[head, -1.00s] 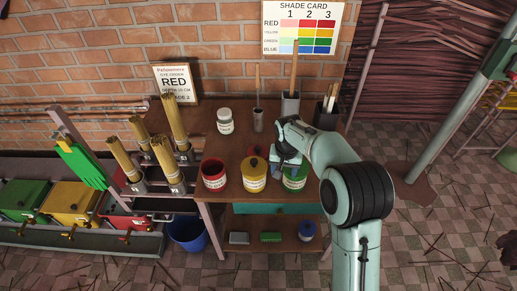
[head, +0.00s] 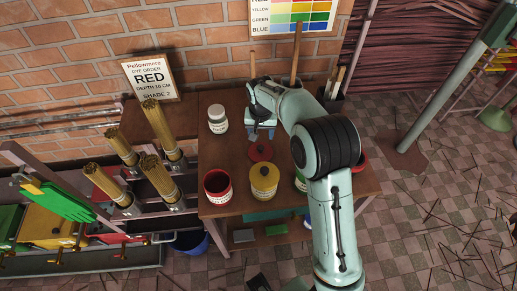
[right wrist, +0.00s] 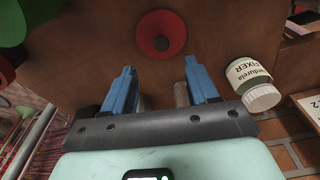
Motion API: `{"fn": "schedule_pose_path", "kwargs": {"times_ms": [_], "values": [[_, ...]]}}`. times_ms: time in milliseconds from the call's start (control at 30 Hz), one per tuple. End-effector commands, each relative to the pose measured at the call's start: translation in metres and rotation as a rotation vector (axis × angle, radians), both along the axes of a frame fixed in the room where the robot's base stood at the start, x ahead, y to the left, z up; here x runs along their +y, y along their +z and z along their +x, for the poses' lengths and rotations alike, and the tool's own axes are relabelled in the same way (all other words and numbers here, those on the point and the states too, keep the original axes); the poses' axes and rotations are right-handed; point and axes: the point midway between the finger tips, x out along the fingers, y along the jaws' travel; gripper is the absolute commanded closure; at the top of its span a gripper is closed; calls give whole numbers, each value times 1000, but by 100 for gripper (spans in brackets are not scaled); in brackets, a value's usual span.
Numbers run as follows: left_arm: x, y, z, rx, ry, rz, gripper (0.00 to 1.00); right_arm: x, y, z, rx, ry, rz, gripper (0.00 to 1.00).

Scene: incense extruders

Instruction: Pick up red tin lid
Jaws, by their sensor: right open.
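The red tin lid (head: 260,151), a flat disc with a dark round knob, lies on the brown table behind the yellow-lidded tin (head: 263,184). It also shows in the right wrist view (right wrist: 161,36), beyond the fingertips. My right gripper (head: 261,132) is just behind the lid in the head view. Its blue fingers (right wrist: 161,72) are open and apart from the lid, with nothing held. The open red tin (head: 217,188) stands at the table's front left. My left gripper is out of view.
A white fixer jar (head: 217,120) stands left of my gripper and shows close by in the right wrist view (right wrist: 252,84). A green tin (head: 300,183) is partly hidden by my right arm. Bundles of sticks (head: 162,128) stand left of the table.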

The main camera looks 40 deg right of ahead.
Motion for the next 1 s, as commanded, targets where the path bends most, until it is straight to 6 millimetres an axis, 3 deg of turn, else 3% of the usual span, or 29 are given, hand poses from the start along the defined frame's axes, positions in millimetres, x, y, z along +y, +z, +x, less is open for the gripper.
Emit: {"fn": "schedule_pose_path", "kwargs": {"times_ms": [100, 433, 700, 1000], "values": [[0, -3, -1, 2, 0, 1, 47, -2, -25, 2, 3, -1, -1, 41], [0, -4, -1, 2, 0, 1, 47, -5, -54, 6, 1, 0, 0, 41], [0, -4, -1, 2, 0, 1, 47, -10, -92, 11, 1, -1, 1, 41], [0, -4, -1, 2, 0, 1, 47, -10, -97, 12, -2, 0, 1, 41]]}}
